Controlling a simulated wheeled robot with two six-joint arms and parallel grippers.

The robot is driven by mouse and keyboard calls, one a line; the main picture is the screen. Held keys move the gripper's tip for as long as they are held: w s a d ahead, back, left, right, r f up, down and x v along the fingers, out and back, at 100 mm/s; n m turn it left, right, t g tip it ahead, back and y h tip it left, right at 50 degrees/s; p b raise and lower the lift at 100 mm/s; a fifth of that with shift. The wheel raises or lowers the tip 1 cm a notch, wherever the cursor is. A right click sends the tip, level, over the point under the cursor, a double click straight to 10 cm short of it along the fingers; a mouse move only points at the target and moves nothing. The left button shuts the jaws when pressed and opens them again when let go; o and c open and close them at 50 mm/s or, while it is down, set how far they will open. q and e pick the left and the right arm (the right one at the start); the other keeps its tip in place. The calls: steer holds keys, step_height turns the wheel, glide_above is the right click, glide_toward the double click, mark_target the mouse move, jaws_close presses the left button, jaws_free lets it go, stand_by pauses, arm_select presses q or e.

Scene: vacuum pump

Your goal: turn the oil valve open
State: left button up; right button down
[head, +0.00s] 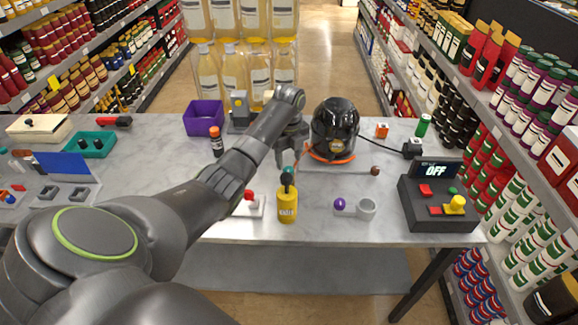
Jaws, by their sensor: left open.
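A black, glossy, rounded machine (335,122) with an orange ring at its base stands at the back middle of the table; it may be the pump. I cannot tell for certain which part is the oil valve. A thin bar with a brown knob (375,171) lies in front of the machine. My left gripper (288,162) points down just left of the machine, open, with nothing seen between its fingers. Its arm comes in from the left and covers part of the table. My right gripper is not in view.
A yellow bottle (287,206) stands below my left gripper, near the front edge. A white block with a red lever (254,203) is left of it. A dark control box reading OFF (436,203) stands at the right. A purple bin (203,118) is behind my arm.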

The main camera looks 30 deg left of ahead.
mark_target(289, 170)
arm_select(q)
step_height(289, 170, down, 3)
steer(key=shift+r, duration=0.2)
steer(key=shift+f, duration=0.65)
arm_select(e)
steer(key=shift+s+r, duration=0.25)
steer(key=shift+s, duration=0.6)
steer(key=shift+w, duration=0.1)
